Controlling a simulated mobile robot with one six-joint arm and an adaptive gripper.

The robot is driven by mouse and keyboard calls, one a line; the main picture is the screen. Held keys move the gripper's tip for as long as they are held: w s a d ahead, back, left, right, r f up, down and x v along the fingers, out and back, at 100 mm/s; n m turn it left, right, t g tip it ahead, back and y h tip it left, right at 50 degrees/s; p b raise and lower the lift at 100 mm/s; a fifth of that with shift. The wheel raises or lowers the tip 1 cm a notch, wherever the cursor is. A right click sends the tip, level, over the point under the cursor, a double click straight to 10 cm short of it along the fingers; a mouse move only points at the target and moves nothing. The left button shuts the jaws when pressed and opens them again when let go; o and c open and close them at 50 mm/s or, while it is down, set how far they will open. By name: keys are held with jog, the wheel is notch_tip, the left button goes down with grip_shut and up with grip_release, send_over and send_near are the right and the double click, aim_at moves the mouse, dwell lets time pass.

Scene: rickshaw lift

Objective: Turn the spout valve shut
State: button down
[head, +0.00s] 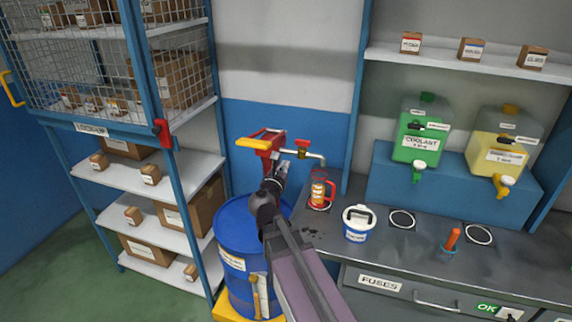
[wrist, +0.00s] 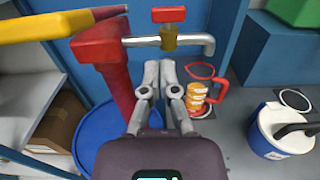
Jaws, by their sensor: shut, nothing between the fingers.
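The spout valve has a red handle (head: 303,144) on a brass body, set in the grey spout pipe (head: 318,157). In the wrist view the handle (wrist: 169,14) is at the top, looking roughly in line with the pipe (wrist: 208,43). The pipe comes from a red hand pump (head: 266,146) with a yellow lever, on a blue drum (head: 238,240). A red-handled jug (head: 318,192) with orange contents stands on the bench near the spout end. My gripper (head: 279,166) is shut and empty, beside the pump. In the wrist view its fingertips (wrist: 159,66) show below the valve, apart from it.
A white and blue tub (head: 356,223) stands right of the jug on the bench. A green coolant container (head: 420,135) and a yellow one (head: 505,145) sit on a blue stand behind. Wire-caged shelving (head: 150,185) with boxes is at the left.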

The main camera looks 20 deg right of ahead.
aim_at(298, 143)
jog(key=x, duration=1.2)
jog(key=shift+w+d, duration=0.2)
jog(key=shift+w, duration=0.05)
jog(key=shift+w+a, duration=0.1)
jog(key=shift+a, duration=0.2)
jog(key=shift+d+m+g+h, duration=0.25)
jog(key=shift+m+g+h, duration=0.05)
jog(key=shift+h, duration=0.1)
